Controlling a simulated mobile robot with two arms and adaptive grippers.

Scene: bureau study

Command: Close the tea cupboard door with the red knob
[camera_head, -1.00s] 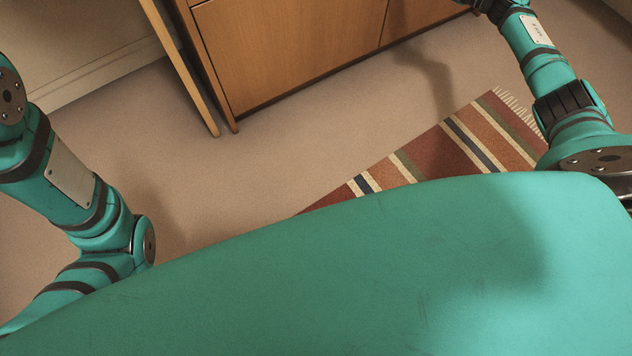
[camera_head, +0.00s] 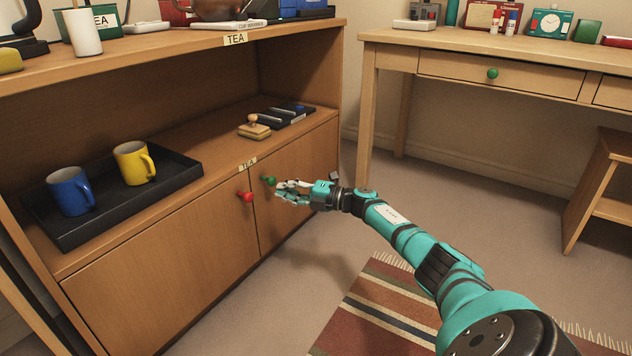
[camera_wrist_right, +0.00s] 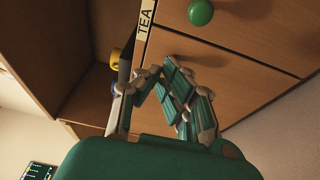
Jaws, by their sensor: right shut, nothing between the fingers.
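The tea cupboard's left door (camera_head: 165,285) carries the red knob (camera_head: 247,196) near its right edge. This door looks flush with the cupboard front, though a small gap cannot be ruled out. The right door (camera_head: 300,190) carries a green knob (camera_head: 268,181) and looks flush too. My right gripper (camera_head: 283,190) is shut and empty, in front of the doors, just right of the red knob and close to the green one. My left gripper is out of view.
Above the doors, an open shelf holds a black tray (camera_head: 80,232) with a blue mug (camera_head: 71,190) and a yellow mug (camera_head: 133,162), plus a wooden stamp (camera_head: 254,128). A desk (camera_head: 470,45) and stool (camera_head: 600,180) stand right. A striped rug (camera_head: 375,310) lies on open floor.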

